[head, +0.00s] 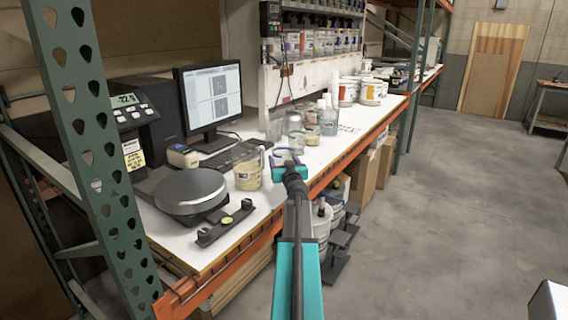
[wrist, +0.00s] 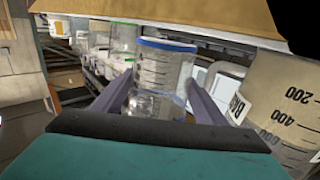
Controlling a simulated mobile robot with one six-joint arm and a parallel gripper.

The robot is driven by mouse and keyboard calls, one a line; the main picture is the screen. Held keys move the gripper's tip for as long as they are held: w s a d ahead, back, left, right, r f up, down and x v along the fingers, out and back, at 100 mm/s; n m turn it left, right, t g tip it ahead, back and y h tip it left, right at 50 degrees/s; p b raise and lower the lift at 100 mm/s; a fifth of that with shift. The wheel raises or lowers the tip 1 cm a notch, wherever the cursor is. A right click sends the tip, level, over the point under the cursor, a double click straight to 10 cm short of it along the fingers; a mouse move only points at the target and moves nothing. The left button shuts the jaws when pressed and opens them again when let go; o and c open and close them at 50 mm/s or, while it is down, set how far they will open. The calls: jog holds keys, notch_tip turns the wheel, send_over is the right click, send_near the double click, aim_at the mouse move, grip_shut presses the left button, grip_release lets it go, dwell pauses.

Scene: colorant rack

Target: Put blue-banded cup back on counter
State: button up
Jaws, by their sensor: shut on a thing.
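The blue-banded cup (wrist: 162,78) is a clear graduated cup with a blue rim. In the wrist view it stands between the two fingers of my gripper (wrist: 160,105), which is shut on it. In the head view my teal gripper (head: 284,160) is over the front part of the white counter (head: 232,228), and the cup (head: 283,153) shows small and partly hidden at its far side. I cannot tell whether the cup's base touches the counter.
A beaker of tan contents (head: 248,176) stands close left of my gripper, and a large graduated beaker (wrist: 290,105) fills the wrist view's right. Clear cups and bottles (head: 328,118) stand beyond. A scale (head: 190,192), a keyboard (head: 236,155) and a monitor (head: 211,97) occupy the left side.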

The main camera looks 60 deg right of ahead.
jog(key=shift+f, duration=0.55)
jog(key=shift+f+b, duration=0.15)
jog(key=shift+b, duration=0.2)
jog(key=o, duration=1.1)
jog(key=shift+r+p, duration=0.3)
jog(key=shift+p, duration=0.15)
jog(key=shift+s+a+f, duration=0.15)
jog(key=shift+s+a, duration=0.1)
jog(key=shift+b+v, duration=1.5)
jog(key=shift+v, duration=4.1)
jog(key=shift+a, duration=0.1)
